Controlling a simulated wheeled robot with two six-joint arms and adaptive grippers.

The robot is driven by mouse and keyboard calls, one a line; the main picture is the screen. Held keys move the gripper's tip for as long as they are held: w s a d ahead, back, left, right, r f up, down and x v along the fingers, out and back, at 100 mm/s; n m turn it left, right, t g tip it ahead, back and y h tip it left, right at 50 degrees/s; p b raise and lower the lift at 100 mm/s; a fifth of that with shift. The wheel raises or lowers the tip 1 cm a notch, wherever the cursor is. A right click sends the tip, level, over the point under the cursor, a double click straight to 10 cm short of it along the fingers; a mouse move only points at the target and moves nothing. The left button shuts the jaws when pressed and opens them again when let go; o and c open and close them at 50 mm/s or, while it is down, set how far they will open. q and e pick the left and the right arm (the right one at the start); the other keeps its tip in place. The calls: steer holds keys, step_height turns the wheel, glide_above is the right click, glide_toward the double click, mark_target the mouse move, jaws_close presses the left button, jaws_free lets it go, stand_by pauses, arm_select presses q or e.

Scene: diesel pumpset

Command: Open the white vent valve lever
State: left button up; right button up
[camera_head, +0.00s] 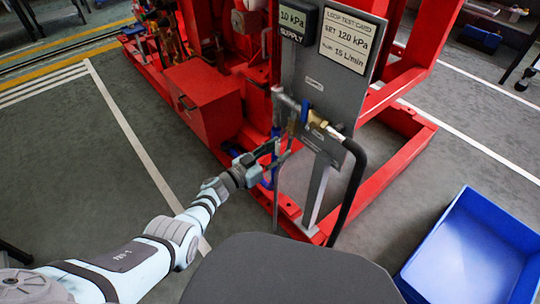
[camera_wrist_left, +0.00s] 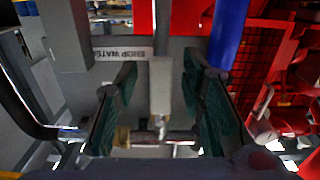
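A pale, off-white lever (camera_wrist_left: 160,86) stands upright in the left wrist view, joined at its lower end to a metal fitting with brass parts (camera_wrist_left: 148,135). My left gripper (camera_wrist_left: 160,95) is open, with one dark green finger pad on each side of the lever. Gaps show on both sides, so neither pad seems to touch it. In the head view my left gripper (camera_head: 283,151) is at the pipework below the grey panel (camera_head: 304,76). There I cannot clearly pick out the lever. My right gripper is out of view.
A supply display (camera_head: 297,20) reading 10 kPa and a test card (camera_head: 347,39) are on the panel. A blue valve handle (camera_head: 305,111) and black hose (camera_head: 350,190) are close by. The red pumpset frame (camera_head: 204,93) stands behind. A blue bin (camera_head: 470,255) is at lower right.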

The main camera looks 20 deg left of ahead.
arm_select(q)
steer(key=v, duration=1.1)
steer(key=shift+s+a, duration=0.2)
steer(key=shift+s, duration=0.15)
